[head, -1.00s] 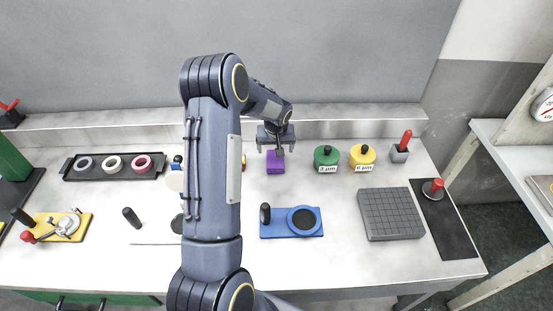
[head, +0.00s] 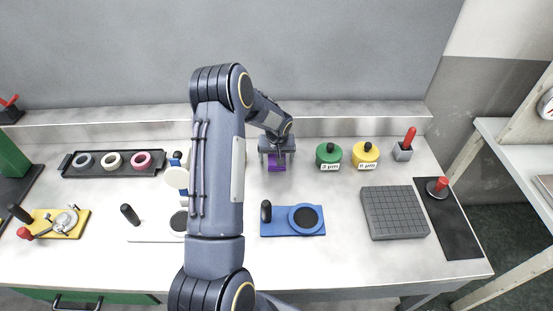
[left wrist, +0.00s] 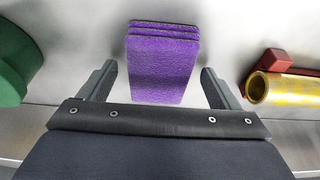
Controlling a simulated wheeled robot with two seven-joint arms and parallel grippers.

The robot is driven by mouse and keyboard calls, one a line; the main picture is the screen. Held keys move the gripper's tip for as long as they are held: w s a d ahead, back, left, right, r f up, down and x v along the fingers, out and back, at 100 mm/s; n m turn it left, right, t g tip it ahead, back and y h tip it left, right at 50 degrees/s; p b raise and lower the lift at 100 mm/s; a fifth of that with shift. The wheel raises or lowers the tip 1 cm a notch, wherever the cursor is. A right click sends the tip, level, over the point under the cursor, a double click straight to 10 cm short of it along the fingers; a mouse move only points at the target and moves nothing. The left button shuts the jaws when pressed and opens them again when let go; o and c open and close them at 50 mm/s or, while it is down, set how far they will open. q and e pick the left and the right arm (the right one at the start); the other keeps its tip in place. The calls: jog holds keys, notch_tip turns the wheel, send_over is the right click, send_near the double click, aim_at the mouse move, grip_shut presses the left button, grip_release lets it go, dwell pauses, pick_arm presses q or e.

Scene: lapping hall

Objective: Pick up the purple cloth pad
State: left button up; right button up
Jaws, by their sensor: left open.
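The purple cloth pad (head: 276,166) is on the white bench below my left gripper (head: 277,158), partly hidden by it in the head view. In the left wrist view the pad looks like a short stack of purple layers (left wrist: 162,65), lying between the two fingers of my left gripper (left wrist: 158,85). The fingers are open, with a gap on each side of the pad. My right gripper is not in view.
A green pot (head: 328,155) and a yellow pot (head: 365,155) stand right of the pad. A blue plate (head: 296,232) with a dark round recess is in front. A grey grid block (head: 394,212) is further right. A brass cylinder (left wrist: 258,88) and red block (left wrist: 274,62) lie beside the pad.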

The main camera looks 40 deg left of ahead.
aim_at(275, 157)
pick_arm(q)
jog(key=shift+f+b, duration=0.2)
jog(key=shift+b, duration=0.25)
dwell(0.4)
jog(key=c, duration=1.1)
jog(key=shift+o, duration=0.2)
jog(key=shift+r+p, duration=0.35)
jog(key=shift+p, duration=0.25)
jog(key=r+p, duration=0.1)
jog(key=r, duration=0.1)
jog(key=r+p, duration=0.1)
jog(key=r, duration=0.1)
jog(key=shift+s+a, duration=0.15)
jog(key=shift+s, duration=0.05)
jog(key=s+a+r+p, duration=0.1)
jog(key=s+r, duration=0.2)
jog(key=s, duration=0.1)
jog(key=s+a+r+p, duration=0.1)
jog(key=s+a+r, duration=0.1)
jog(key=s+r, duration=0.1)
jog(key=s+a+r+p, duration=0.1)
jog(key=s+a+r, duration=0.1)
jog(key=s, duration=0.3)
jog(key=shift+s+r, duration=0.3)
jog(key=shift+r, duration=0.1)
